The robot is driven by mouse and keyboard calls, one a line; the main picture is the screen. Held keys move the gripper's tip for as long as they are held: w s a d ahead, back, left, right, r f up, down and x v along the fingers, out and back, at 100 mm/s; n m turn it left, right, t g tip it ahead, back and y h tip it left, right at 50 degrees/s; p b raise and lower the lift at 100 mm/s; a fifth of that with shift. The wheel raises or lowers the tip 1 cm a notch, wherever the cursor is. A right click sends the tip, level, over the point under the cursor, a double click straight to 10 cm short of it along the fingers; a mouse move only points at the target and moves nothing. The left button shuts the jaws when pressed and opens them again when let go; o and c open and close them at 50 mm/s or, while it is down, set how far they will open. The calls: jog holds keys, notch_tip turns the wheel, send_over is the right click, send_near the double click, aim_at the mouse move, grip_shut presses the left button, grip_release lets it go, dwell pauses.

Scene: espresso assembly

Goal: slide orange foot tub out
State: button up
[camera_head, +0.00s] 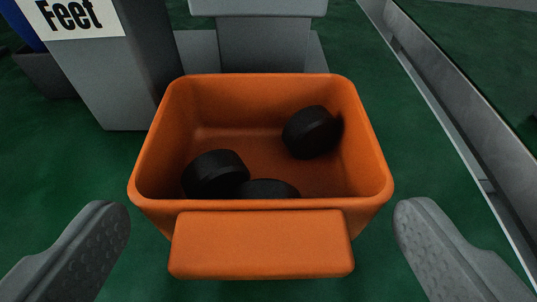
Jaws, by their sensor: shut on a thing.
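The orange foot tub (262,89) stands upright in the middle of the view, its open top facing me. A flat orange handle (262,243) juts from its front. Inside lie black round feet: one at the back right (311,133), one at the left (215,174) and one at the front (268,189), partly hidden by the front rim. My gripper (262,215) is shut on the tub, with one grey finger at each front side, level with the front corners. The exact contact spots are hard to see.
A grey post with a white "Feet" label (70,17) stands at the back left. A grey holder (275,45) stands right behind the tub. A grey rail (440,110) runs along the right. The green surface (385,110) is bare between tub and rail.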

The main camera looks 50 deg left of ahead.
jog(key=shift+s+d, duration=0.3)
jog(key=shift+d, duration=0.1)
jog(key=o, duration=0.8)
jog(key=shift+d, duration=0.1)
jog(key=shift+v, duration=3.45)
